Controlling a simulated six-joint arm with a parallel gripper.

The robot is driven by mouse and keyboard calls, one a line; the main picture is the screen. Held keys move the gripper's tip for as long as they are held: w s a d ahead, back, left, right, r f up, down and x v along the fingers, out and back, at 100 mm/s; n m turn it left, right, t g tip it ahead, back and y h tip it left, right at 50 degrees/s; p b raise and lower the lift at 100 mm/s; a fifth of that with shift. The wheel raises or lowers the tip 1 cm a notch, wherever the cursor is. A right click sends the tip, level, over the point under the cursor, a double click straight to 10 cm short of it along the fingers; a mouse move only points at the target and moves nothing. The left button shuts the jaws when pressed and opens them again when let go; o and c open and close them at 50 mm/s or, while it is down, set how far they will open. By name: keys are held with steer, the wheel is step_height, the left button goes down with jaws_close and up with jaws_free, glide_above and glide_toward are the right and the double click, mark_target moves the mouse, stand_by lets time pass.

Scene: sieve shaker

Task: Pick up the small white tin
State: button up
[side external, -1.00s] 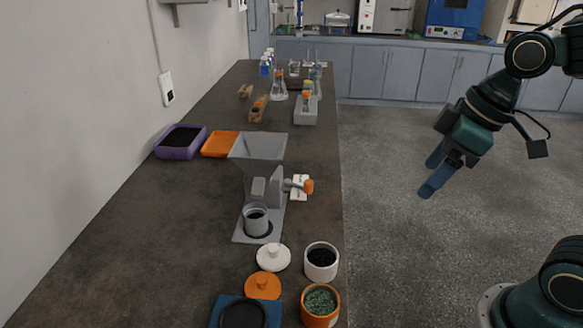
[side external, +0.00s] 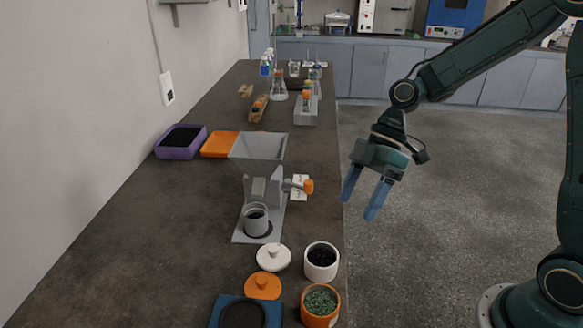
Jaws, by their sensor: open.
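The small white tin (side external: 321,263) stands upright and open near the right edge of the bench, with dark contents inside. A white lid with a knob (side external: 273,258) lies on the bench just left of it. My gripper (side external: 362,203) is open and empty, its two blue fingers pointing down. In the picture it is above and to the right of the tin, well apart from it, beside the bench edge.
An orange tin (side external: 320,305) with green contents stands just in front of the white tin. An orange lid (side external: 263,287) and a blue-framed dark dish (side external: 243,315) lie to its left. A grey grinder with a hopper (side external: 258,149) and an orange-knobbed crank (side external: 308,187) stands behind.

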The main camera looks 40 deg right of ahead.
mark_target(329, 253)
steer(key=w+f+n+y, duration=0.1)
steer(key=f+n+y, duration=0.1)
steer(key=f, duration=0.1)
steer(key=w+f+n+g+y, duration=0.1)
steer(key=f+n+y, duration=0.1)
steer(key=f, duration=0.2)
steer(key=f+n+g+y, duration=0.1)
steer(key=f+n+y, duration=0.1)
steer(key=f, duration=0.2)
steer(key=shift+w+a+f+y, duration=0.2)
steer(key=shift+w+a+y, duration=0.15)
steer(key=shift+w+y, duration=0.05)
steer(key=shift+s+f+n+y, duration=0.1)
steer(key=shift+f+n+y, duration=0.3)
steer(key=shift+f+y, duration=0.5)
steer(key=shift+x, duration=3.7)
steer(key=c, duration=0.8)
steer(key=shift+r, duration=0.1)
